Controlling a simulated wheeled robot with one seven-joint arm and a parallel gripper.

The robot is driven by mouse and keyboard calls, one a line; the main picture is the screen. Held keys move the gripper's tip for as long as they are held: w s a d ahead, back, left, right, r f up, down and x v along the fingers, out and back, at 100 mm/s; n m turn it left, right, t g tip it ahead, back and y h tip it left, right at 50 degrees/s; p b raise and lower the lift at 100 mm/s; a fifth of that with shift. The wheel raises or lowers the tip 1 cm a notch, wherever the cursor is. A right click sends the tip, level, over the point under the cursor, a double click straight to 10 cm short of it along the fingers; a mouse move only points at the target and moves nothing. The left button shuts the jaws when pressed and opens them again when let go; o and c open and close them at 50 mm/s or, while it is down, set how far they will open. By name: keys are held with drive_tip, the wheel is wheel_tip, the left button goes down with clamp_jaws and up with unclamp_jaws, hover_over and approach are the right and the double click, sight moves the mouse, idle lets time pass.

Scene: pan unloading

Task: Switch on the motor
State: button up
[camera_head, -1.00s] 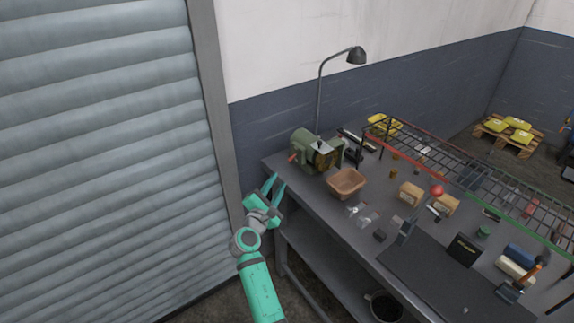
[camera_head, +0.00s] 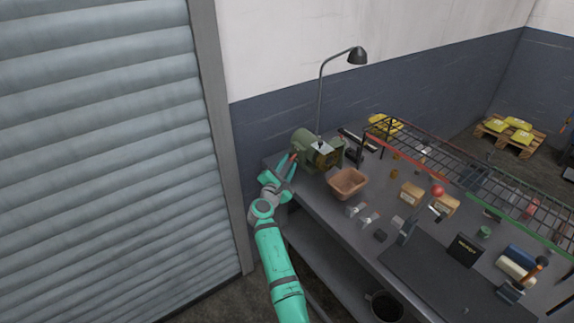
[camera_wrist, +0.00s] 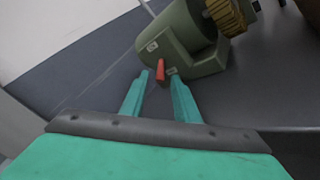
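The motor (camera_head: 304,140) is a green machine with a brass-coloured brush wheel, at the far left end of the workbench. It also shows at the top of the wrist view (camera_wrist: 190,32). A red switch lever (camera_wrist: 160,70) sticks out of its end face, and it also shows in the head view (camera_head: 294,157). My gripper (camera_wrist: 160,76) is open, one teal finger on each side of the lever's near end. I cannot tell whether the fingers touch the lever. In the head view my gripper (camera_head: 288,166) is at the motor's left end.
A brown basket (camera_head: 347,182) stands just right of the motor. A desk lamp (camera_head: 357,56) rises behind it. The grey workbench (camera_head: 325,205) carries a wire rack (camera_head: 470,175), boxes and tools farther right. A shutter door (camera_head: 110,150) is at the left.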

clamp_jaws()
